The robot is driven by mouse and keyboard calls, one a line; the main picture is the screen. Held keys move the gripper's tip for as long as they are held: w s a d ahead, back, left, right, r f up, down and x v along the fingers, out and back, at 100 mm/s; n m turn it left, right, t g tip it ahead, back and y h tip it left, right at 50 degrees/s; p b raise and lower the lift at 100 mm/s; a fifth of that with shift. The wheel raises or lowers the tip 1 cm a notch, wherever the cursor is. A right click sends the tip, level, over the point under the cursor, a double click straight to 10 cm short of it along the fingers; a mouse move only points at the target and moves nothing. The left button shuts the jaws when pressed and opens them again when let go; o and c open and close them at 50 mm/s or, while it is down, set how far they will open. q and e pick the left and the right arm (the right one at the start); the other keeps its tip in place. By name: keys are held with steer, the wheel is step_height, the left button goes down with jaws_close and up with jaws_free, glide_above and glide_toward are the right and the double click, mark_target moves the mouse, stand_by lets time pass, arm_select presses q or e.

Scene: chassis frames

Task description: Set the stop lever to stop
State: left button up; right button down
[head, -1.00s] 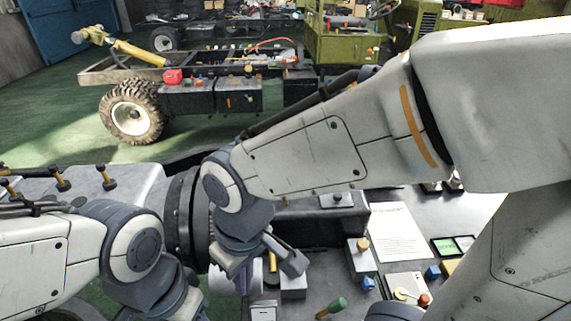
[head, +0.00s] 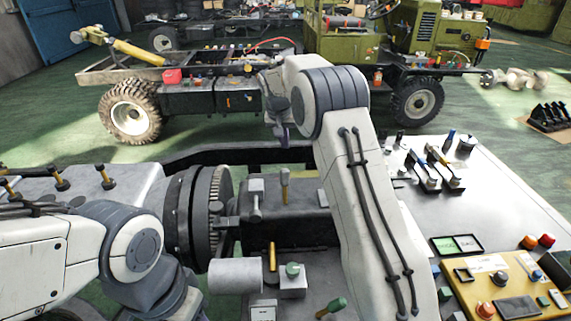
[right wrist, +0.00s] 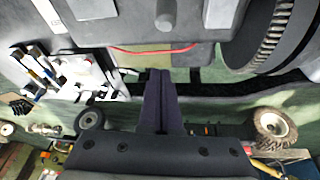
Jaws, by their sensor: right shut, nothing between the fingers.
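Several levers show in the head view, and I cannot read which is marked stop. A yellow-handled lever (head: 285,186) stands upright on the dark machine housing, next to a grey T-shaped lever (head: 256,200). Another yellow handle (head: 272,257) stands nearer, beside a green-knobbed block (head: 292,280). A green-handled lever (head: 331,308) leans at the bottom. My right gripper (head: 283,136) hangs beyond the housing, apart from these levers; it is shut and empty, its fingers together in the right wrist view (right wrist: 160,78). My left arm enters at lower left; its gripper is out of frame.
A grey machine with a toothed ring (head: 216,205) fills the middle left. A yellow control box (head: 515,285) with buttons sits at lower right on a pale table (head: 500,205). A truck chassis (head: 200,97) stands behind on open green floor.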

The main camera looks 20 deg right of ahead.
steer(key=p, duration=0.6)
glide_above(285, 186)
steer(key=w+d, duration=0.2)
steer(key=w, duration=0.2)
steer(key=shift+f, duration=4)
steer(key=shift+a, duration=0.15)
